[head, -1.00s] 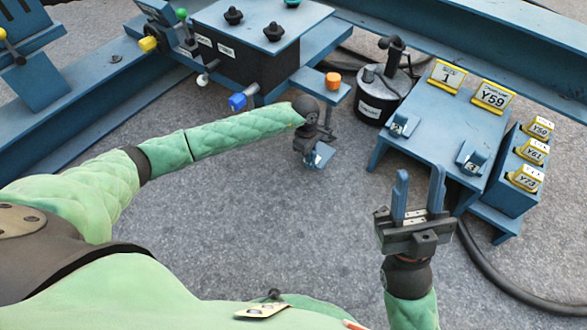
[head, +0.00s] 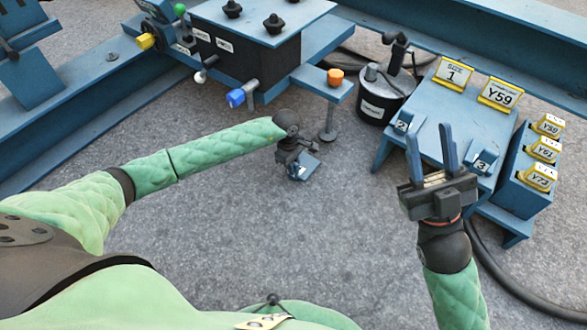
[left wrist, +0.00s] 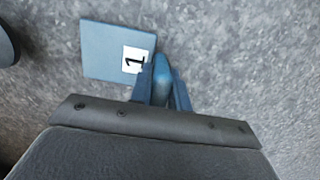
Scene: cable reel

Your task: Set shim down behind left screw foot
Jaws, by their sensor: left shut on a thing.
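The shim is a flat blue plate with a white label "1". It shows in the left wrist view (left wrist: 100,52) and, small, in the head view (head: 309,166). My left gripper (head: 298,170) is shut on its blue grip and holds it low near the floor; I cannot tell whether it touches. A screw foot (head: 328,136) hangs under the blue arm with the orange knob (head: 335,77). The shim is in front of this foot and slightly left in the head view, apart from it. My right gripper (head: 427,128) is open and empty, in front of the small blue table.
The blue table (head: 440,110) carries a "1" sign, a "Y59" sign and blocks marked 2 and 3. A black canister (head: 380,100) stands left of it. A rack (head: 520,180) with yellow tags is at right. Grey floor (head: 240,220) is free in front.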

